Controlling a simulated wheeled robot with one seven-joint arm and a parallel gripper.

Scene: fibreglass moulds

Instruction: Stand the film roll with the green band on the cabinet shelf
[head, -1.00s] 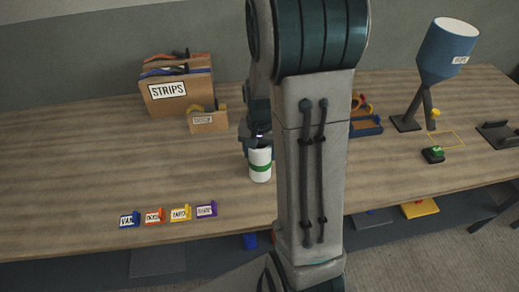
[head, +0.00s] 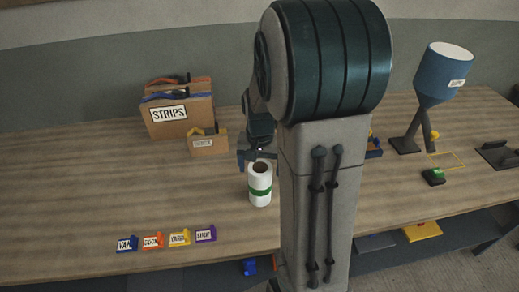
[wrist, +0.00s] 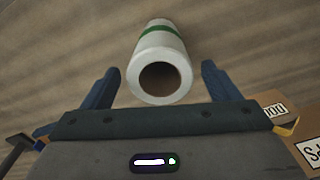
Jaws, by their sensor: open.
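The white film roll with the green band (head: 260,196) stands upright on the wooden table, near the middle in the head view. In the wrist view the roll (wrist: 163,50) shows its open brown core facing the camera, with the green band farther along. My gripper (wrist: 160,70) is open, with one blue finger on each side of the roll in that picture. In the head view my gripper (head: 257,156) is just above and behind the roll's top, partly hidden by my arm. Whether the fingers overlap the roll's height is unclear. I see no cabinet shelf.
A STRIPS box (head: 168,113) and a smaller labelled box (head: 208,145) stand behind left. Several coloured label holders (head: 180,237) line the front left edge. A blue hopper (head: 443,72) on a stand is at right. The table's left part (head: 60,190) is clear.

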